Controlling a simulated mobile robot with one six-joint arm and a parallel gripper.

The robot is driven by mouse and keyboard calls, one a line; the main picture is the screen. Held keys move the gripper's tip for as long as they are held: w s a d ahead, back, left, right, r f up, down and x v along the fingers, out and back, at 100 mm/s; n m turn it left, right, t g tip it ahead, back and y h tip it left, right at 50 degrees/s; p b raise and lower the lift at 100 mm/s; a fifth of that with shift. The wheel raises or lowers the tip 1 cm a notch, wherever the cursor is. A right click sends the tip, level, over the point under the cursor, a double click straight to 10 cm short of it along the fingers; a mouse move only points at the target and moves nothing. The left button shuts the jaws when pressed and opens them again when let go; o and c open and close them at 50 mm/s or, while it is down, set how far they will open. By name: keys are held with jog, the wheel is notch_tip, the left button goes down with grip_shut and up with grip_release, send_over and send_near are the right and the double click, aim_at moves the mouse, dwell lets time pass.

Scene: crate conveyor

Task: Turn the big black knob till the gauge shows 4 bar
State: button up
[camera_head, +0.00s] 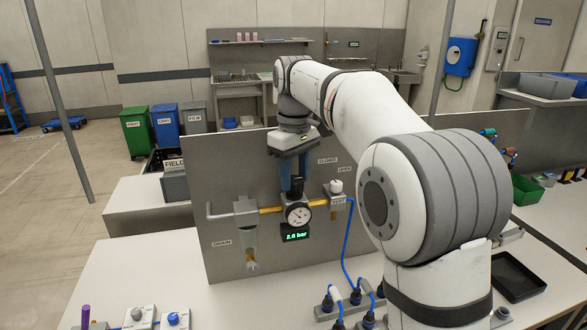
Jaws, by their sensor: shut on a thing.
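The round white gauge (298,214) sits on the air line in front of the grey panel. The green digital display (296,236) below it appears to read 2.6 bar, with small digits. My gripper (292,180) points down right above the gauge. Its jaws are shut on the big black knob at the top of the regulator. The knob is mostly hidden by the fingers, so I cannot see its turn angle. The gauge needle is too small to read surely.
A white valve knob (335,187) is at the right. Blue hose (347,240) runs down to black fittings (350,298).

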aim_at(294, 179)
jog(key=m+p, duration=0.2)
jog(key=m, duration=0.2)
jog(key=shift+r, duration=0.15)
jog(key=shift+m+p, duration=0.75)
jog(key=shift+m, duration=0.45)
jog(key=o, duration=1)
jog(key=shift+c, duration=0.2)
notch_tip(294, 179, up, 8)
jog(key=shift+f, duration=0.2)
